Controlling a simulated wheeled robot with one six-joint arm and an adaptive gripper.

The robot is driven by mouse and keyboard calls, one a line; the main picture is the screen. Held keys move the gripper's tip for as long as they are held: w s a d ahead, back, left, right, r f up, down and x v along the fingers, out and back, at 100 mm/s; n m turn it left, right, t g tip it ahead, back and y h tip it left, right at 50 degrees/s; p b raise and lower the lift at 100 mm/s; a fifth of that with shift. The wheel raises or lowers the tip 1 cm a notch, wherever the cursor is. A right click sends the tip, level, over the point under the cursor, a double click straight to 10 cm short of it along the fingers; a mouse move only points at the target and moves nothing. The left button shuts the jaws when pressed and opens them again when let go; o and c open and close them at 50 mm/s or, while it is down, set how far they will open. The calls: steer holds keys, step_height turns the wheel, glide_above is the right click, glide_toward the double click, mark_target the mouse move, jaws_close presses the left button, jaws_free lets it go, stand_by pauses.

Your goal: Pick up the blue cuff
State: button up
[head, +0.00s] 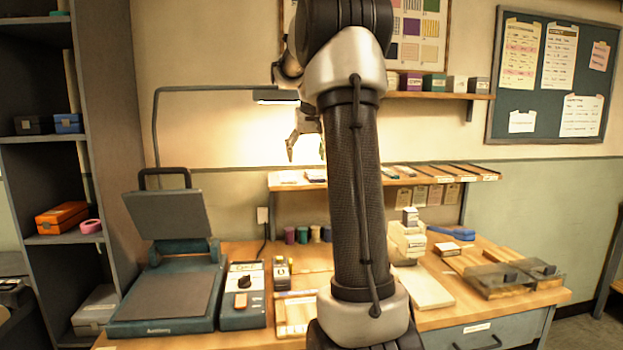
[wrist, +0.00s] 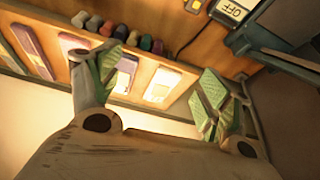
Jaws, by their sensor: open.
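No blue cuff is plain to me in either view. A long blue item (head: 451,232) lies at the back right of the workbench in the head view; I cannot tell whether it is the cuff. My gripper (head: 306,148) is raised in front of the lit wall, above the wall ledge and partly hidden by my arm. In the wrist view my gripper (wrist: 160,84) has its green-padded fingers spread wide, with nothing held between them. My arm hides the middle of the bench.
A press with a raised lid (head: 175,215) and a control box (head: 243,293) stand on the left of the workbench (head: 465,300). Clear bins (head: 500,280) stand at right. The ledge (head: 400,180) holds flat samples. A pink ring (head: 90,226) sits on the left shelf.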

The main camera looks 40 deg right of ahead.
steer(key=shift+m, duration=0.5)
steer(key=w+d+f, duration=0.1)
steer(key=d+f, duration=0.2)
steer(key=w+d+f, duration=0.2)
steer(key=d+f, duration=0.1)
steer(key=w+d+f, duration=0.1)
steer(key=d+f, duration=0.2)
steer(key=shift+w+d+f, duration=0.15)
steer(key=shift+w, duration=0.25)
steer(key=c, duration=1.1)
